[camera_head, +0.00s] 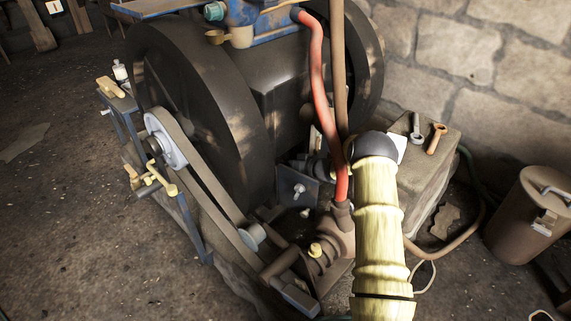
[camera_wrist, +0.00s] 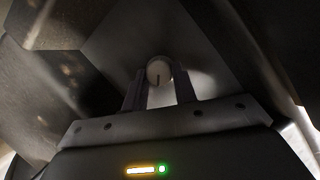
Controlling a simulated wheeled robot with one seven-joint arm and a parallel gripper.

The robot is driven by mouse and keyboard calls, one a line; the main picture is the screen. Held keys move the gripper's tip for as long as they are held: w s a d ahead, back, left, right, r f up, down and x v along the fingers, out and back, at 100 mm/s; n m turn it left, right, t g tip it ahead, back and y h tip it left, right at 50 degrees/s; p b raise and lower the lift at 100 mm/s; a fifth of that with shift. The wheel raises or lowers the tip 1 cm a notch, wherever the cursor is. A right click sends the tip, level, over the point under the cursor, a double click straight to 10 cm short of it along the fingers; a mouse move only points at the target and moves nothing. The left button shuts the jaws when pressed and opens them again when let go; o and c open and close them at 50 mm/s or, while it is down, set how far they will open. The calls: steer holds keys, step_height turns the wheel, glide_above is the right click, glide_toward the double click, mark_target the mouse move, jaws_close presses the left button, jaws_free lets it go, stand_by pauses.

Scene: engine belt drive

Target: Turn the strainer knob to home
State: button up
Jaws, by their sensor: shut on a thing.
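A dark angled plate stands behind the knob. In the head view my cream ribbed arm rises from the bottom, and the gripper and the knob cannot be clearly made out beside its dark end.
The engine's large dark flywheel (camera_head: 196,95) stands close left of my arm. A red hose (camera_head: 319,95) and a brown pipe hang just behind the arm's end. A belt (camera_head: 205,190) runs down to a small pulley. A brown canister (camera_head: 530,220) stands at right. Floor at left is open.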

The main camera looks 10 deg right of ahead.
steer(key=shift+s+a+n+t+h+p, duration=0.15)
steer(key=shift+n+t+h+p, duration=0.25)
steer(key=shift+n+h+p, duration=0.75)
steer(key=shift+n+y, duration=0.25)
steer(key=o, duration=1)
steer(key=shift+c, duration=0.2)
